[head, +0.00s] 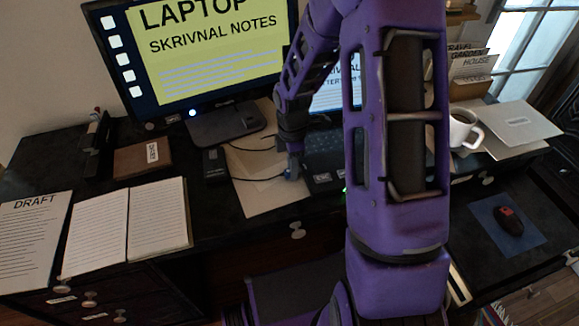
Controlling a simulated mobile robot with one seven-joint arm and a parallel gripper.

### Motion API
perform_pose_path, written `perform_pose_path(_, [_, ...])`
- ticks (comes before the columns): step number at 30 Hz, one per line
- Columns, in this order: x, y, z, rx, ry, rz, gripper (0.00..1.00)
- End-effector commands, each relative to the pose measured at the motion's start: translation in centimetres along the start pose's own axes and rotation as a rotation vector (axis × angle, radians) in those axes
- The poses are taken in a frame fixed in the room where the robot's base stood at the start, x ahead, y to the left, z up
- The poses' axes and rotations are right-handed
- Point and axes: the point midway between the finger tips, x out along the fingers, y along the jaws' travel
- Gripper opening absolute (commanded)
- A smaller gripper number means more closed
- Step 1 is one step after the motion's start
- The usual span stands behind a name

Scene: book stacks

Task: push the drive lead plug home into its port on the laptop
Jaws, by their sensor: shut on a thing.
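The laptop (325,147) stands open on the dark desk, its right part hidden behind my purple arm. Its lit screen (338,95) shows text. A small black box (215,164), which looks like the drive, lies to the left. A thin black drive lead (252,150) curves from near it toward my gripper. My gripper (291,172) points down beside the laptop's left edge and is shut on the lead's plug. The plug and the port are too small and covered to make out, so I cannot tell whether they touch.
A monitor (205,55) stands behind on its base. Loose papers (262,185) lie under the lead. An open notebook (128,228) and a draft sheet (32,240) lie at left. A coffee mug (462,130) and a mouse on a mat (484,213) are at right.

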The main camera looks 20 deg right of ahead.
Motion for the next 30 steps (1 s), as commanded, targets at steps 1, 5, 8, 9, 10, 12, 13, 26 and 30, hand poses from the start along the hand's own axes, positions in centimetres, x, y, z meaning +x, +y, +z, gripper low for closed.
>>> perform_pose_path(1, [0.0,0.0,0.1,0.000,0.000,0.000,0.00])
perform_pose_path(5, [0.0,0.0,0.5,0.000,0.000,0.000,0.00])
perform_pose_path(8, [-0.1,0.0,0.7,0.000,0.000,0.000,0.00])
perform_pose_path(9, [-0.1,0.0,0.8,0.000,0.000,0.000,0.00])
perform_pose_path(10, [-0.1,0.0,0.9,0.000,0.000,0.000,0.00])
perform_pose_path(12, [-0.1,0.0,1.1,0.000,0.000,0.000,0.00])
perform_pose_path(13, [-0.1,0.0,1.2,0.000,0.000,0.000,0.00])
perform_pose_path(26, [0.0,0.0,1.2,-0.001,0.000,0.000,0.61])
perform_pose_path(30, [-0.3,0.0,1.2,0.000,0.000,0.001,0.61])
